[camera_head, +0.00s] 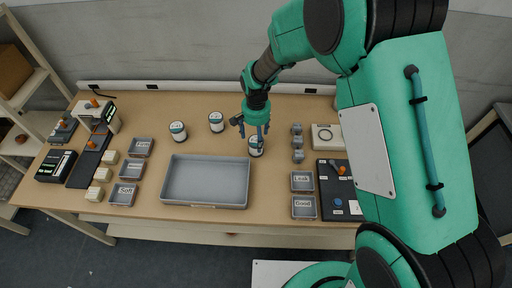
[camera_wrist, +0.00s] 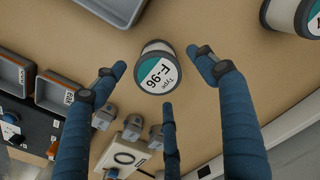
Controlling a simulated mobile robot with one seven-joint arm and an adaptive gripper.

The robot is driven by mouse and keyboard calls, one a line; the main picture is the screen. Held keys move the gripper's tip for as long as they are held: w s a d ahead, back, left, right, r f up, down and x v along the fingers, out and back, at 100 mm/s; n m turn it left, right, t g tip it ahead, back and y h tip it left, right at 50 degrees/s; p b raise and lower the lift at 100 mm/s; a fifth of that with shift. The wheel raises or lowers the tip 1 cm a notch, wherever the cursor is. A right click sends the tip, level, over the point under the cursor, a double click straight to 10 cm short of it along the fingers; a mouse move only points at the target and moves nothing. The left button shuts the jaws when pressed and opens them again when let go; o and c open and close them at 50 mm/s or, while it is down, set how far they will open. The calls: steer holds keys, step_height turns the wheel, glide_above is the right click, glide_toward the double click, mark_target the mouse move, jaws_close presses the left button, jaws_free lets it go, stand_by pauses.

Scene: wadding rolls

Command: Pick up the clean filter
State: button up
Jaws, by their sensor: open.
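Three white cylindrical canisters with dark bands and labels stand on the table; I cannot tell from their looks which is the clean filter. One canister (camera_head: 256,150) is directly below my gripper (camera_head: 257,132). In the wrist view this canister (camera_wrist: 157,70) shows a green and white label reading "Type F-96". My gripper (camera_wrist: 160,78) is open, with its three blue fingers spread around that canister and gaps between the fingertips and it. The other canisters, a left one (camera_head: 178,132) and a middle one (camera_head: 216,122), stand apart to the left.
A large grey tray (camera_head: 206,205) lies in front. Small bins marked "Leak" (camera_head: 302,182) and "Good" (camera_head: 304,208) stand to the right, beside a black panel (camera_head: 340,172). Small grey blocks (camera_head: 297,142) and a white device (camera_head: 326,138) are close right of my gripper. More labelled bins (camera_head: 123,195) stand left.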

mark_target(256, 142)
steer(key=shift+f, duration=0.4)
steer(key=shift+s+f+b, duration=0.15)
steer(key=shift+f+b, duration=0.8)
steer(key=shift+f, duration=1.65)
steer(key=shift+c, duration=0.2)
steer(key=c, duration=1.3)
